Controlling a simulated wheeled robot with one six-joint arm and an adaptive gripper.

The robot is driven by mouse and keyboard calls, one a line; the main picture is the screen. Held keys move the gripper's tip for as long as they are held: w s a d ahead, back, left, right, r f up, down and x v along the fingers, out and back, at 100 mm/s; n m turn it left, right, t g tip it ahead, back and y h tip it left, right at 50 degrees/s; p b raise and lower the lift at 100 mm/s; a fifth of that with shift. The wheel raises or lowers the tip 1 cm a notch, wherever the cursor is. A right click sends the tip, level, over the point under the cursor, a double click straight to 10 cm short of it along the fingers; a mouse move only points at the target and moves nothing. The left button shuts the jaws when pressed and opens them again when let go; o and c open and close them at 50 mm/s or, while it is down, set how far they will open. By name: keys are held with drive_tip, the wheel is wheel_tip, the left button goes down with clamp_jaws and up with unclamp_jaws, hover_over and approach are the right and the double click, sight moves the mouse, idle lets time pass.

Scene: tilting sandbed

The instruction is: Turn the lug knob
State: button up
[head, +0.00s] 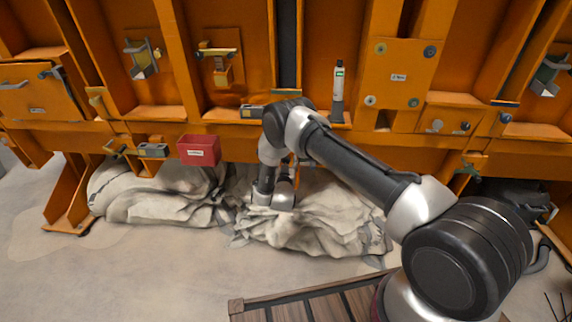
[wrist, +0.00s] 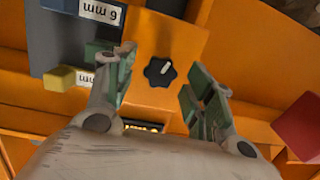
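A black lobed knob (wrist: 160,72) with a white mark sits on an orange block in the wrist view; I take it for the lug knob. My gripper (wrist: 158,82) is open, its green-padded fingers to the left and right of the knob. I see no contact, and the depth between fingertips and knob is unclear. In the head view my arm reaches to the orange frame, and my own links hide the gripper and this knob.
A red box (head: 198,150) hangs on the frame. A white-and-dark bottle (head: 338,90) stands on a ledge. Grey cloth (head: 330,220) lies below.

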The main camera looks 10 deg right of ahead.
drive_tip(key=c, duration=1)
